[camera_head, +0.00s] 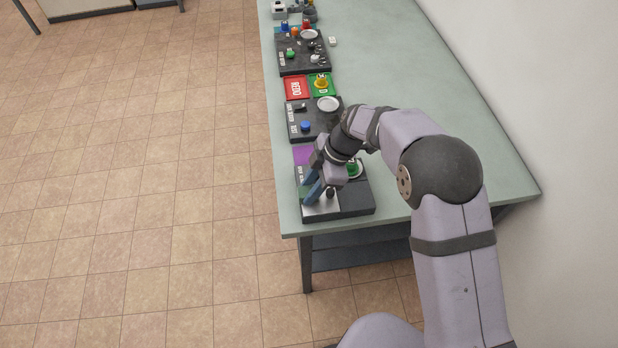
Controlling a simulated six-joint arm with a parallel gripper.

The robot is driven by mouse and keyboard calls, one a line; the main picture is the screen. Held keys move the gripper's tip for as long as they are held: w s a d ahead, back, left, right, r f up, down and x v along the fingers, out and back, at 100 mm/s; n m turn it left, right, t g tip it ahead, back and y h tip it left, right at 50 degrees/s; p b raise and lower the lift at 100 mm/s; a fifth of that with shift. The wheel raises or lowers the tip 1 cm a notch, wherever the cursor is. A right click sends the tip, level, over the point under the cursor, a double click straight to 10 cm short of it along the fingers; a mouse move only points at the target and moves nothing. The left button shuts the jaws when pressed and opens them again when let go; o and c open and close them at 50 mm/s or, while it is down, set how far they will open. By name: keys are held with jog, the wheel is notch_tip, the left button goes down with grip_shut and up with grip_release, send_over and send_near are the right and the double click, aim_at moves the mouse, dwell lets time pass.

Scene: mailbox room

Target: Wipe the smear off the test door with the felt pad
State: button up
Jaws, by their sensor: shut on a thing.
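My gripper (313,193) is low over the nearest dark panel (358,199) at the front left of the table. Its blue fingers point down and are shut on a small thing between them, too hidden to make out. A light metal plate (321,209) lies on this panel just below the fingertips. A dark knob (330,192) stands right beside the fingers. I cannot make out the felt pad, the smear or which part is the test door at this size.
The panel also bears a green button (352,169), close to my wrist. A purple patch (303,155) lies behind it. Further back are a panel with a blue button (306,126), red and green cards (296,88) and more panels. The table's right side (430,80) is clear.

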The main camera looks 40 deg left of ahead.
jog(key=shift+s+d, duration=0.6)
jog(key=shift+r+p, duration=0.15)
jog(key=shift+p, duration=0.55)
jog(key=shift+w+a+f+b, duration=0.3)
jog(key=shift+w+a+b, duration=0.35)
jog(key=shift+w+a, duration=0.1)
jog(key=shift+w+a+r+b, duration=0.15)
jog(key=shift+w+a+b, duration=0.2)
jog(key=shift+w+a, duration=0.45)
notch_tip(320, 180, up, 8)
jog(key=p, duration=0.3)
jog(key=shift+d, duration=0.15)
